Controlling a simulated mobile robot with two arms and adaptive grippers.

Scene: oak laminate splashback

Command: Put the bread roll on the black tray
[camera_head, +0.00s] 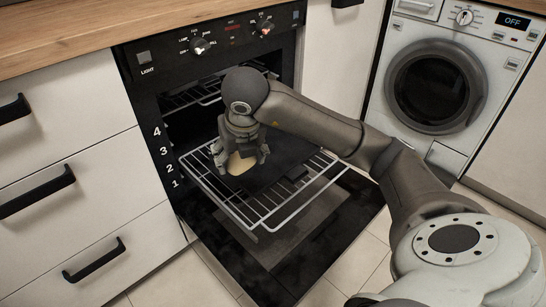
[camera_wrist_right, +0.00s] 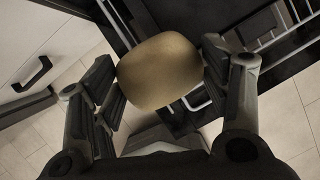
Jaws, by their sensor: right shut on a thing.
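The bread roll (camera_head: 240,165) is pale tan and rounded. My right gripper (camera_head: 243,157) points down and is shut on it, over the pulled-out oven rack. In the right wrist view the bread roll (camera_wrist_right: 160,72) sits between the two fingers of the right gripper (camera_wrist_right: 163,74). The black tray (camera_head: 284,160) lies on the rack, partly hidden by the gripper and arm. I cannot tell whether the roll touches the tray. My left gripper is not in view.
The wire rack (camera_head: 268,222) extends from the open oven over its lowered door (camera_head: 290,262). White drawers (camera_head: 75,170) with black handles stand at the left. A washing machine (camera_head: 440,90) stands at the right. The wooden counter (camera_head: 100,22) runs above the drawers and oven.

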